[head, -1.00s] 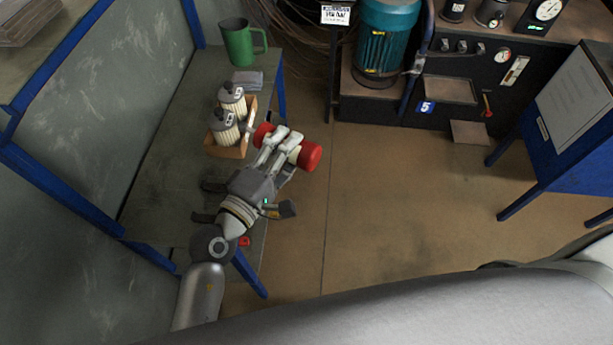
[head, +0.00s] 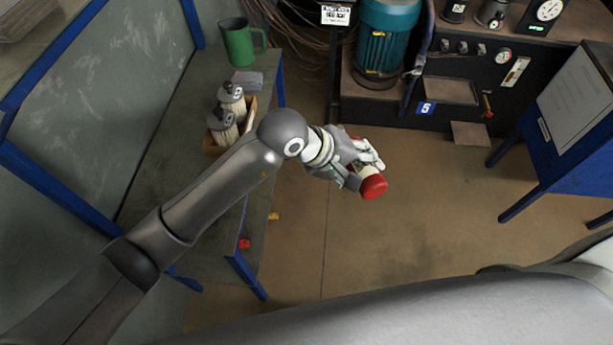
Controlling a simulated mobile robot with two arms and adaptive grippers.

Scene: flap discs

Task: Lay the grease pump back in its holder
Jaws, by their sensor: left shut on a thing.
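My left gripper (head: 366,160) is shut on a cylinder with red ends and a pale middle, which looks like the grease pump (head: 374,187). It holds the pump out over the open floor, to the right of the green-grey bench (head: 215,262). The gripper covers much of the pump's middle. I cannot make out the holder; my left forearm covers part of the bench top where it may be. My right gripper is not in view.
Two ribbed bottles (head: 222,128) stand in a wooden crate (head: 213,149) beside my forearm. A teal motor (head: 386,40) stands at the back. The middle floor is clear.

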